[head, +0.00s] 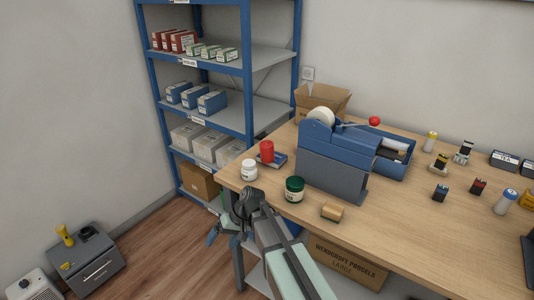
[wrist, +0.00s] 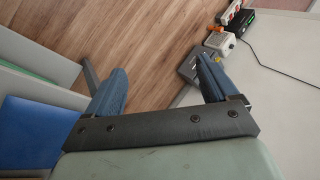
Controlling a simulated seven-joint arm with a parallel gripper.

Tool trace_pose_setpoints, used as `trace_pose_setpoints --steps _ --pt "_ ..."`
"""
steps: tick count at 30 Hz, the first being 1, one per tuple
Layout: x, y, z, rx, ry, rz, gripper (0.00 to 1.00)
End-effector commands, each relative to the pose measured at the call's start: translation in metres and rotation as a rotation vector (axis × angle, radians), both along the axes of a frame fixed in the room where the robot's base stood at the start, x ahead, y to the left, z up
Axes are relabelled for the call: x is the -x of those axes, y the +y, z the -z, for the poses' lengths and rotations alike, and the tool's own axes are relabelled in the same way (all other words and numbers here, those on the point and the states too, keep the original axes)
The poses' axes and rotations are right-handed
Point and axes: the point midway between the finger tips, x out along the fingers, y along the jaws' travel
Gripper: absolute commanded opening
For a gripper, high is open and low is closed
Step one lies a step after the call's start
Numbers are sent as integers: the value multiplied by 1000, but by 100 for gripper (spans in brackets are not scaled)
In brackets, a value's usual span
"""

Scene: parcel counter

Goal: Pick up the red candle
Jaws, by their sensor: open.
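The red candle (head: 267,151) is a short upright red cylinder near the left back corner of the wooden counter (head: 415,226) in the head view. It stands at or on a small blue flat item (head: 279,159); I cannot tell which. My gripper (head: 222,236) is off the counter's left end, lower than the candle and apart from it. In the wrist view my gripper (wrist: 162,88) has its two blue fingers spread wide with only floor between them. The candle does not show in the wrist view.
A white jar (head: 249,170) and a dark green jar (head: 294,189) stand near the candle. A blue tape dispenser (head: 333,160) is to its right, and a small tan block (head: 331,212) lies in front. A blue-framed shelf (head: 249,75) rises behind the counter's left end.

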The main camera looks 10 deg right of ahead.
Motion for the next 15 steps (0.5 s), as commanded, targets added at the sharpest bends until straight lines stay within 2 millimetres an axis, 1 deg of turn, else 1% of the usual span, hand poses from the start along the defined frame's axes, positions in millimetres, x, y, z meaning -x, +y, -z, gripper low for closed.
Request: trace_pose_setpoints --steps 1,5,6,11,12,15 --pt "-10 2 -17 -9 -24 -6 87" --pt "-28 1 -56 -20 -81 -15 87" --pt "-34 0 -68 -21 -100 -17 87" --pt "-54 -5 -119 -25 -175 -29 87" --pt "-58 -6 -132 -26 -194 -32 87" --pt "-66 -9 -162 -27 -235 -38 87"
